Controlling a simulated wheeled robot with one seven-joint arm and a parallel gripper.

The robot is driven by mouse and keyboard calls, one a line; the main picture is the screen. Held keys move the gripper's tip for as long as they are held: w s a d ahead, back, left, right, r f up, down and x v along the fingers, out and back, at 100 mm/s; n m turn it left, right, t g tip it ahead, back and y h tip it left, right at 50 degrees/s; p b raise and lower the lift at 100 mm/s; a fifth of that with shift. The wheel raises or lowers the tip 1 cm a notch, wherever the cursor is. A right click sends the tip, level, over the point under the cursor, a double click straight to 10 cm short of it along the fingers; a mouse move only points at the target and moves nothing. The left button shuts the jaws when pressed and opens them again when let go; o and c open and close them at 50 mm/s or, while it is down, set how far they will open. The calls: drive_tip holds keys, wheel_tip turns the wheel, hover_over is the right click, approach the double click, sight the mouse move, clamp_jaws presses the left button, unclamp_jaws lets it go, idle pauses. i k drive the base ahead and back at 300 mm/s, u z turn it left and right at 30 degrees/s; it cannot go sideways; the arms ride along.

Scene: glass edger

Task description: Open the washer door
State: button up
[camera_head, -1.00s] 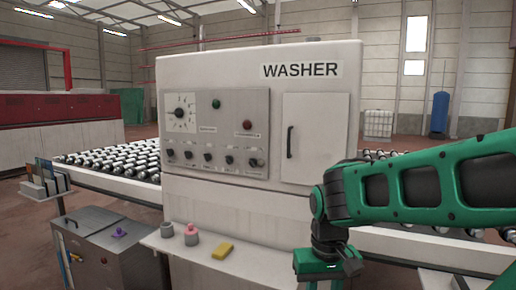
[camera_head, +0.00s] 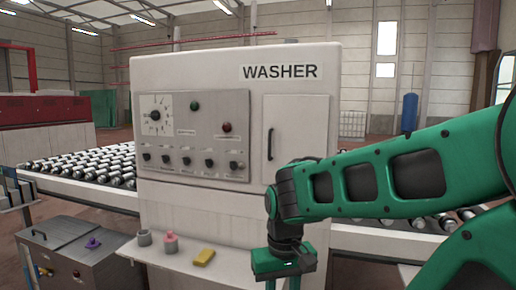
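The washer (camera_head: 230,215) is a tall white cabinet in the middle of the head view, with a "WASHER" label. Its door (camera_head: 302,122) is a pale upright panel on the right of the front and looks shut. A dark vertical handle (camera_head: 270,144) is on the door's left edge. My green and black arm comes in from the right, its wrist overlapping the door's lower right part. My gripper (camera_head: 283,286) points down below the door, right of the shelf. Its fingers are mostly cut off by the lower frame edge, so its opening is unclear.
A control panel (camera_head: 190,105) with dial and knobs is left of the door. A shelf below holds a grey cup (camera_head: 144,238), a pink object (camera_head: 170,243) and a yellow sponge (camera_head: 204,257). Roller conveyors (camera_head: 90,165) flank the washer. A metal box (camera_head: 75,250) stands lower left.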

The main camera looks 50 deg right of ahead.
sight(295, 127)
drive_tip(key=i, duration=0.85)
